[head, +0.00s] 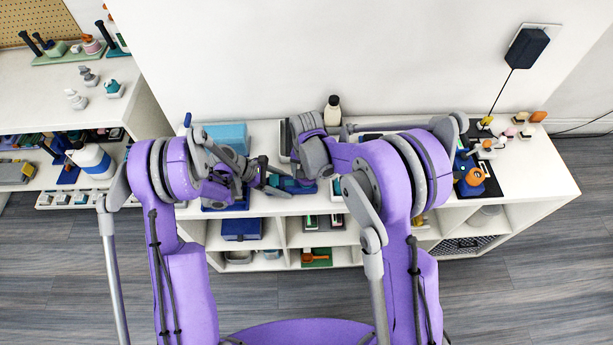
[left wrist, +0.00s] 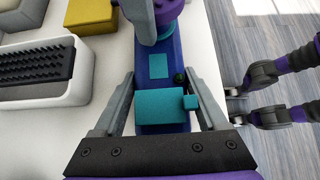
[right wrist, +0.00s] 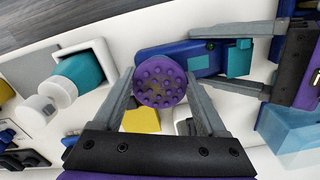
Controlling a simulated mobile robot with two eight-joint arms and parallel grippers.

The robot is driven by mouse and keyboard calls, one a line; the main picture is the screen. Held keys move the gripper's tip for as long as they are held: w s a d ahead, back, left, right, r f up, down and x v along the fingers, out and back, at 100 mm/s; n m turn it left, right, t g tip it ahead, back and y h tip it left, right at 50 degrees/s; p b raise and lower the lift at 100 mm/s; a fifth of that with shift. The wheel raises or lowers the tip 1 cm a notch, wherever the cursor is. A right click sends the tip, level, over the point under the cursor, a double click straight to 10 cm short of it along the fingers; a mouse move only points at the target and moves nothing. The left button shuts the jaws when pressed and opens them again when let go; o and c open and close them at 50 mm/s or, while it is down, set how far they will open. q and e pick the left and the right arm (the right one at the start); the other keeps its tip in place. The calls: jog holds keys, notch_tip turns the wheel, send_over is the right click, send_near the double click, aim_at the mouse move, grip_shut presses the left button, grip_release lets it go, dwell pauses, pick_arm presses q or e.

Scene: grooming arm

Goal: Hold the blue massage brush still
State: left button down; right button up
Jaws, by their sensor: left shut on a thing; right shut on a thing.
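The blue massage brush (left wrist: 160,100) has a dark blue body with teal panels, and it lies between the fingers of my left gripper (left wrist: 160,82), which is shut on it. It also shows in the right wrist view (right wrist: 180,52) and, partly covered by my arms, in the head view (head: 292,186). A round purple nubbed head (right wrist: 160,83) sits at the end of the blue body, between the fingertips of my right gripper (right wrist: 160,76), which is shut on it. I cannot tell how firmly head and body are joined.
A black-bristled brush in a white holder (left wrist: 45,75) and a yellow block (left wrist: 90,14) are close by. A wall-mounted black adapter (head: 528,47) hangs a cable at the right.

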notch_tip(320, 180, up, 9)
jog(key=shift+f, duration=0.1)
pick_arm(q)
grip_release()
pick_arm(e)
jog(key=shift+s+f, duration=0.15)
jog(key=shift+f, duration=0.05)
pick_arm(q)
jog(key=a+r, duration=0.4)
jog(key=r, duration=0.4)
jog(key=a+r, duration=0.5)
jog(key=r, duration=0.3)
dwell(0.5)
jog(key=shift+r, duration=0.1)
pick_arm(e)
notch_tip(320, 180, up, 8)
dwell(1.0)
